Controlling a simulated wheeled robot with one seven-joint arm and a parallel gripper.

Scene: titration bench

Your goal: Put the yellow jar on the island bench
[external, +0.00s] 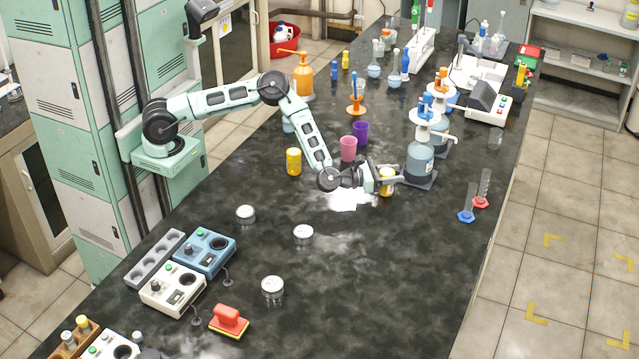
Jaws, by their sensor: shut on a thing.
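A yellow jar (386,186) is between the fingers of my gripper (388,179), near the middle of the dark island bench (400,260). My gripper is shut on it, and the fingers hide part of its side. The jar is upright, on or just above the bench top; I cannot tell which. A second yellow jar (293,161) stands on the bench to the left of my arm.
A dispenser bottle (419,163) stands just right of my gripper. A pink cup (348,149) and a purple cup (361,132) stand behind it. White powder (347,198) lies in front. Round metal tins (303,232) are nearer, and the front right bench top is clear.

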